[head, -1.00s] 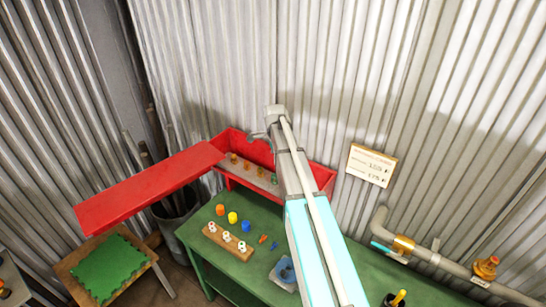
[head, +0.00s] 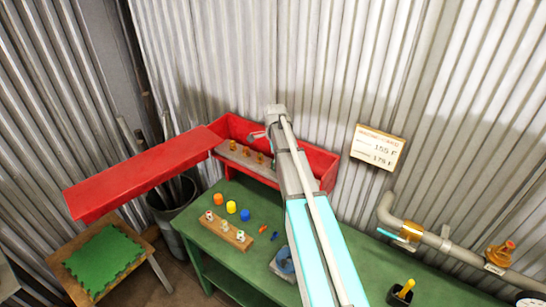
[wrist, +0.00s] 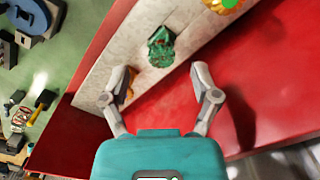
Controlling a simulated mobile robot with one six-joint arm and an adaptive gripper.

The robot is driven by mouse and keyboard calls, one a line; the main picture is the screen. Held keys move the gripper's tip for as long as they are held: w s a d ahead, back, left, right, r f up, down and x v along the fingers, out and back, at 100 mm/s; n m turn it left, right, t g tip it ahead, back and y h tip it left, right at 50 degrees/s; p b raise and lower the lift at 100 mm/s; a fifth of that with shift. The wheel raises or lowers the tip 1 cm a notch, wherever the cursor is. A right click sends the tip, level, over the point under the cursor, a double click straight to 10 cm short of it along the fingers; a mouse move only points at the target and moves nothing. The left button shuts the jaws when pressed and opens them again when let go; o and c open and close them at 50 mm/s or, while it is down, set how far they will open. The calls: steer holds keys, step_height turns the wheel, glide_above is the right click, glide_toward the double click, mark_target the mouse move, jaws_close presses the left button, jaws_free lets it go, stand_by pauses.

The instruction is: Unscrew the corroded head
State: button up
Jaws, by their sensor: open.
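The green corroded head (wrist: 160,47) sits on a pale strip (wrist: 118,55) inside the red box in the wrist view. The fingertips appear apart from the head. In the head view the gripper end (head: 258,135) is over the open red box (head: 318,160).
Brass-coloured heads (head: 246,152) stand in a row on the strip. The box's red lid (head: 140,175) hangs out to the left. The green bench (head: 250,262) holds coloured caps (head: 231,207), a wooden block (head: 226,234) and a blue item (head: 286,262). A pipe (head: 450,248) runs along the right wall.

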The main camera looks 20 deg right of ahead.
steer(key=shift+f+b, duration=1.4)
steer(key=shift+f, duration=0.3)
jaws_close()
steer(key=n, duration=0.4)
steer(key=shift+s, duration=0.15)
steer(key=shift+n, duration=0.8)
